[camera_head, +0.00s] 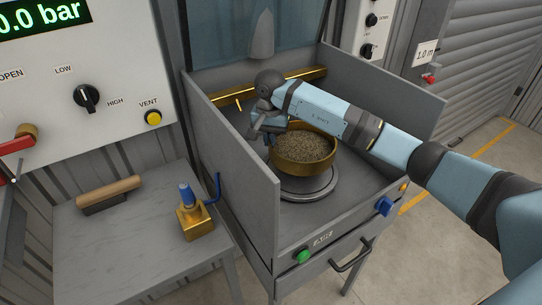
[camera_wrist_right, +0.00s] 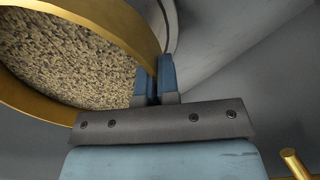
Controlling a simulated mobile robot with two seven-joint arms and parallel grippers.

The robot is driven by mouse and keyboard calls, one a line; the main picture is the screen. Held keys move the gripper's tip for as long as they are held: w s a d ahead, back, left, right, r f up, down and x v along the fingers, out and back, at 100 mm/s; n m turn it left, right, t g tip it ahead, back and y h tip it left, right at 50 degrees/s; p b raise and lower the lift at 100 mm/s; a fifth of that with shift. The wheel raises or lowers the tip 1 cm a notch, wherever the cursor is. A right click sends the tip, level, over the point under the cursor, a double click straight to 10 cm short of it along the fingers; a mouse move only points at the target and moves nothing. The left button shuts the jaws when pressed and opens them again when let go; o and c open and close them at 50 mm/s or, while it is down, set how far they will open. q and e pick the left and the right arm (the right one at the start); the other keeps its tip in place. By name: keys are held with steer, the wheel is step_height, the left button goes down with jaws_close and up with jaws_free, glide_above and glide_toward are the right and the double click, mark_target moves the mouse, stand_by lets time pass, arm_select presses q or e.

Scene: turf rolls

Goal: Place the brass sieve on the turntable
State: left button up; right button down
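The brass sieve (camera_head: 304,169), a round pan filled with grainy brown-grey material, is level over the round grey turntable (camera_head: 308,194) inside the three-sided grey booth. The turntable's front rim shows below the sieve; I cannot tell whether the sieve touches it. My right gripper (camera_head: 269,138) reaches in from the right and sits at the sieve's left side. In the right wrist view its blue fingers (camera_wrist_right: 157,80) close on the wall of the sieve (camera_wrist_right: 128,22), one on each side. My left gripper is not in view.
Booth side walls (camera_head: 235,150) stand left and right of the turntable. A brass bar (camera_head: 300,82) runs along the back. On the left side table are a wood-handled brush (camera_head: 108,192) and a brass block with a blue top (camera_head: 194,219). A control panel (camera_head: 90,80) stands behind it.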

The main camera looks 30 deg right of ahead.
mark_target(270, 164)
steer(key=shift+f, duration=3)
steer(key=shift+f+b, duration=0.2)
steer(key=shift+b, duration=0.15)
steer(key=c, duration=1.4)
jaws_free()
steer(key=shift+o, duration=0.2)
steer(key=shift+r, duration=0.15)
steer(key=shift+r, duration=0.25)
step_height(270, 164, up, 12)
steer(key=shift+f+p, duration=0.2)
steer(key=shift+p, duration=0.25)
